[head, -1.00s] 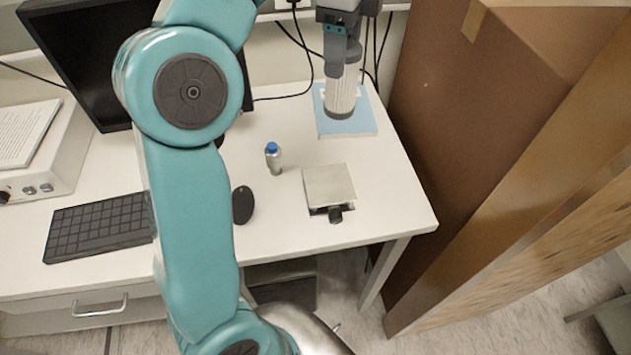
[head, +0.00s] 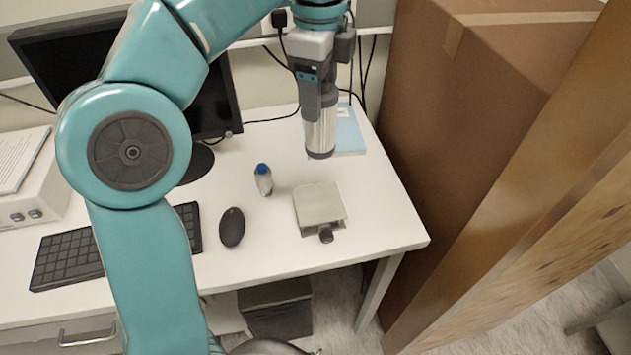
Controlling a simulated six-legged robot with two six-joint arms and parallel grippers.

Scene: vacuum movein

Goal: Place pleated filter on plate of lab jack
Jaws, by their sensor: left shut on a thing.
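The pleated filter (head: 320,138) is a pale ribbed cylinder with a dark grey bottom cap. My left gripper (head: 319,108) is shut on its upper part and holds it upright, pointing down. The filter appears above the table, behind the lab jack in the picture, and overlaps the left edge of the blue book. The lab jack (head: 319,203) has a square pale metal plate and a dark knob at its front. Its plate is bare. The fingertips are partly hidden by the gripper body. My right gripper is not in view.
A black mouse (head: 231,227), keyboard (head: 68,260) and monitor (head: 215,100) are farther left. A blue book (head: 349,132) lies behind. A large brown box (head: 455,120) stands right of the table (head: 395,225).

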